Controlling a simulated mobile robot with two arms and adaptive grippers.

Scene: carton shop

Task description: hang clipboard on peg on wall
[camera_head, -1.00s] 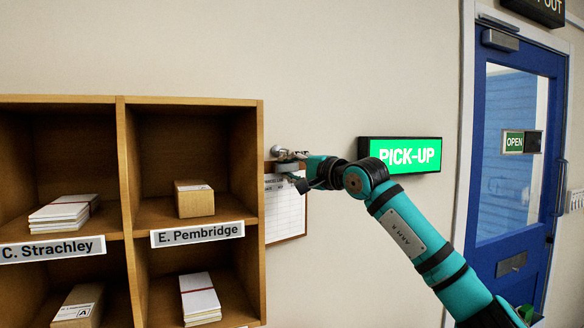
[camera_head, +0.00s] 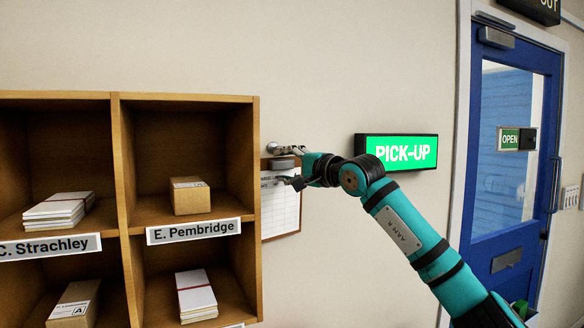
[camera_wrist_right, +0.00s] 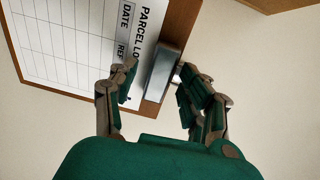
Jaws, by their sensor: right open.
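The clipboard (camera_head: 284,212) is a brown board with a printed white sheet. It hangs flat against the wall, just right of the wooden shelf unit. Its metal clip shows in the wrist view (camera_wrist_right: 162,76). A silvery round peg (camera_head: 274,148) is on the wall at the clipboard's top; whether the board's hole is around it cannot be made out. My right gripper (camera_head: 288,167) is in front of the clipboard's top. In the wrist view its open fingers (camera_wrist_right: 155,85) stand either side of the clip, with gaps. My left gripper is out of view.
The wooden shelf unit (camera_head: 118,190) with parcels and envelopes stands close left of the clipboard. A green lit PICK-UP sign (camera_head: 402,152) is on the wall to the right. A blue door (camera_head: 503,225) is at the far right. The wall between is bare.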

